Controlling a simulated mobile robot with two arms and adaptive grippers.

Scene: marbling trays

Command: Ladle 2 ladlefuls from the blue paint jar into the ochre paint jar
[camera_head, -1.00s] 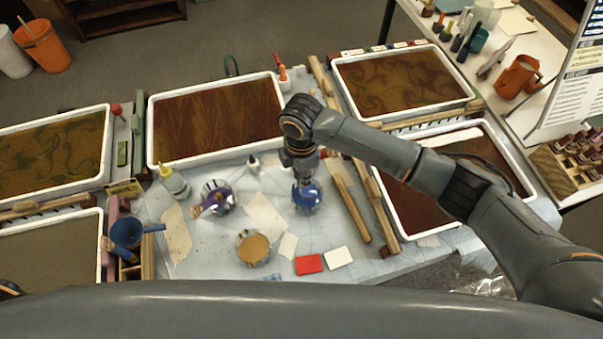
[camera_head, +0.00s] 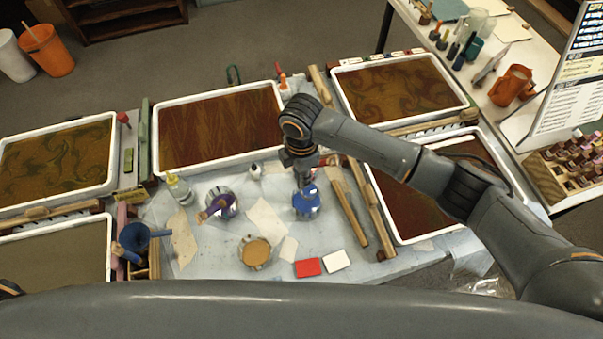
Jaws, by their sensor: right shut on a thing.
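The blue paint jar (camera_head: 306,206) stands on the covered table right of centre. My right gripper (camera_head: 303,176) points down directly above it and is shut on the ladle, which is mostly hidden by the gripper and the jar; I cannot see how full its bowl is. The ochre paint jar (camera_head: 256,251) stands open, nearer to me and left of the blue jar, with ochre paint showing inside. My left gripper is out of view.
A red card (camera_head: 307,267) and a white card (camera_head: 336,260) lie near the ochre jar. Wooden bars (camera_head: 347,212) lie to the right. Marbling trays (camera_head: 158,165) surround the work area.

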